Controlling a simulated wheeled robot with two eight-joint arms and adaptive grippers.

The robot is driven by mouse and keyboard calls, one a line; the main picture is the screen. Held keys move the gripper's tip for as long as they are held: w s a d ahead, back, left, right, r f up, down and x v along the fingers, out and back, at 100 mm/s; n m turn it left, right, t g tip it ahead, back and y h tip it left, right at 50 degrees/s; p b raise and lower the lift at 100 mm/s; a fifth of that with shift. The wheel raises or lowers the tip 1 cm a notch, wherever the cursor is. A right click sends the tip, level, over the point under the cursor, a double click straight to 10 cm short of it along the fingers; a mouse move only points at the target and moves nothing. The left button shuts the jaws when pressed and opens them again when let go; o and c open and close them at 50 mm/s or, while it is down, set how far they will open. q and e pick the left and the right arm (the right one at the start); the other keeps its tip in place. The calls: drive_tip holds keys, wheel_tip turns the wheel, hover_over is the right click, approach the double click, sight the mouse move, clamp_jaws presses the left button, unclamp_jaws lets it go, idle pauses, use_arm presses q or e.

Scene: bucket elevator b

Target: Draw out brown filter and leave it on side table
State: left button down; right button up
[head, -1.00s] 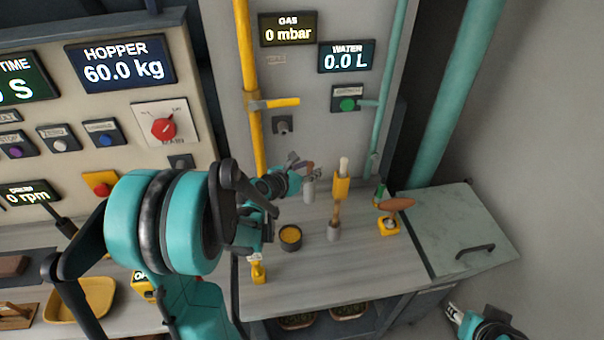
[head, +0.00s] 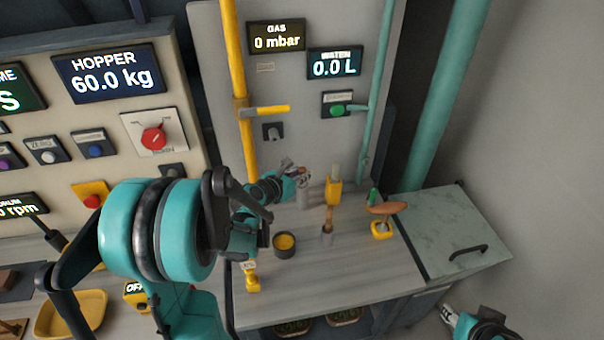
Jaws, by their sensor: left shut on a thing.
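My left gripper (head: 298,176) reaches over the back of the light wooden worktop, by the grey panel. It is shut on a small brown piece (head: 305,177), which I take to be the brown filter; it is small and partly hidden by the fingers. A grey cylinder (head: 303,199) stands right below the fingertips; I cannot tell if the brown piece touches it. The worktop (head: 325,275) may be the side table; I cannot tell for sure. My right gripper (head: 449,313) shows only in part at the bottom right edge, and its jaws are unclear.
A dark round cup (head: 284,246) with yellow contents, a yellow holder with a pale top (head: 334,190), and a brown oval piece on a yellow base (head: 383,209) stand close by. A marbled slab with a handle (head: 453,235) lies at right.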

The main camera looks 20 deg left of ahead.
use_arm(q)
drive_tip(key=shift+r+p, duration=0.4)
drive_tip(key=shift+r, duration=0.2)
wheel_tip(320, 180, up, 12)
drive_tip(key=p, duration=0.9)
idle(1.6)
idle(0.4)
wheel_tip(320, 180, up, 4)
drive_tip(key=p, duration=0.3)
drive_tip(key=shift+f, duration=0.1)
